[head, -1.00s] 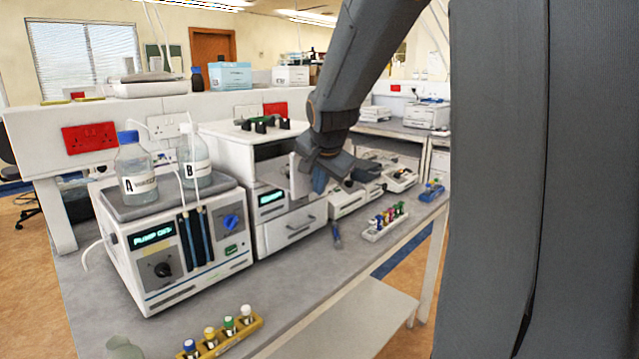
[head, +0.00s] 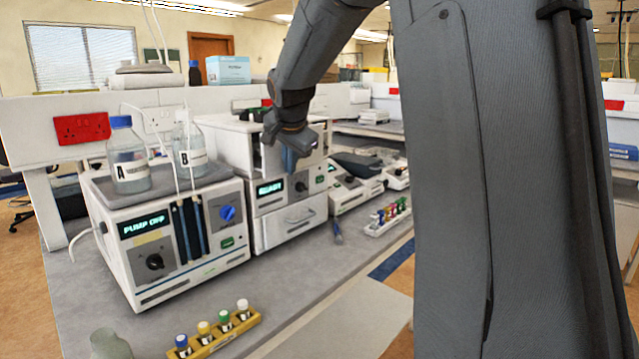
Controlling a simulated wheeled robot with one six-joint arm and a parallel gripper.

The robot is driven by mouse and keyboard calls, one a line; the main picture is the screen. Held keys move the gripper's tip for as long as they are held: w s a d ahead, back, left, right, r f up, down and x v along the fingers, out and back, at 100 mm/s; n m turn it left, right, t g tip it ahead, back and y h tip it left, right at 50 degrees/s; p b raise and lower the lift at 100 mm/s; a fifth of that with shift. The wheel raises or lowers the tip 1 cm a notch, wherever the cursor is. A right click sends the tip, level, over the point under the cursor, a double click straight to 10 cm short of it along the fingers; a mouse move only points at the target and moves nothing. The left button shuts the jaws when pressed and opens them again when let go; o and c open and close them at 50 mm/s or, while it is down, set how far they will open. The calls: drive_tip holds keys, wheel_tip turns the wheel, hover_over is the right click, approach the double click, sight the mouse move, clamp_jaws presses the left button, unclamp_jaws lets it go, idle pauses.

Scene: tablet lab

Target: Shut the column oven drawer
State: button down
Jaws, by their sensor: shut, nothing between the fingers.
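The column oven (head: 233,148) is the white instrument in the middle of the bench, right of the pump unit, with a lit display and a lower handled front. Its upper drawer (head: 318,140) shows as a pale front partly behind my gripper. Dark surfaces show left of the gripper; how far the drawer stands out is hard to tell. My gripper (head: 296,160) is shut and empty, pointing down at the upper front of the oven. Whether it touches the drawer cannot be told, as the wrist hides the contact area.
The pump unit (head: 155,252) carries bottles A (head: 128,165) and B (head: 188,158) with thin tubes. A yellow vial rack (head: 222,335) lies at the front, a white rack (head: 388,222) to the right. A small blue tool (head: 337,234) lies before the oven. Bare bench is in front.

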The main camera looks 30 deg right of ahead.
sight(279, 161)
drive_tip(key=w, duration=0.1)
drive_tip(key=w+a, duration=0.1)
drive_tip(key=w, duration=0.1)
drive_tip(key=w+b, duration=0.1)
drive_tip(key=shift+w+a, duration=0.15)
drive_tip(key=shift+a, duration=0.1)
drive_tip(key=shift+w+a+r, duration=0.1)
drive_tip(key=shift+w+r, duration=0.05)
drive_tip(key=s+r+b, duration=0.2)
drive_tip(key=s+r, duration=0.5)
drive_tip(key=s, duration=0.2)
drive_tip(key=shift+s+a+r, duration=0.2)
drive_tip(key=shift+s+r, duration=0.2)
